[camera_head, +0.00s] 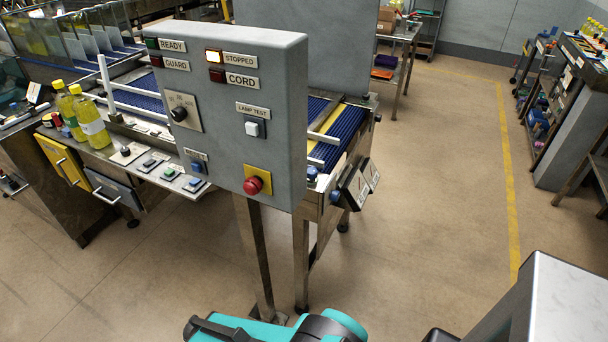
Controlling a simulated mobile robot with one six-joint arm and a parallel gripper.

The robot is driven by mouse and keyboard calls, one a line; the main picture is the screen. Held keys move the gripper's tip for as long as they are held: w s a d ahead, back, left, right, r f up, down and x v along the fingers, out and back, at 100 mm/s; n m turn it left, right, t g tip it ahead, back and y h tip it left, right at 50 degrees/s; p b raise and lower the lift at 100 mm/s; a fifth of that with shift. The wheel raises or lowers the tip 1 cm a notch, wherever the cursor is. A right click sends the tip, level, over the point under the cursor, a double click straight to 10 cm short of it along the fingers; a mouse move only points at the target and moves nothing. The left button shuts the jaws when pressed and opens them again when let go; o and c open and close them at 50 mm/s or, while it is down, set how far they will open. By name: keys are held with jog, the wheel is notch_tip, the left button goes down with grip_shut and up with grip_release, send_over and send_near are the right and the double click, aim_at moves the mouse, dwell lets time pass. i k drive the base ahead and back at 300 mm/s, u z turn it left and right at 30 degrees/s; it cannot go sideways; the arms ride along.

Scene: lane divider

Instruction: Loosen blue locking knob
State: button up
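A small blue knob (312,173) sits on the near end of the blue-belted conveyor (345,125), just right of the grey control panel (236,80). A second blue knob-like part (335,196) is a little lower, beside a tilted plate on the conveyor's side. I cannot tell which of these is the locking knob, or how tight either is. The panel hides much of the conveyor. My gripper is not in view.
The panel has a lit STOPPED lamp (214,57) and a red push button (254,185). Yellow bottles (92,120) stand at the left. A small black-and-white gauge box (355,188) juts from the conveyor's right side. The floor (430,180) to the right is clear.

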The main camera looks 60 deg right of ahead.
aim_at(312, 172)
jog(key=u, duration=0.1)
jog(key=k, duration=1.7)
jog(key=z, duration=1.1)
jog(key=i, duration=1)
jog(key=u, duration=0.05)
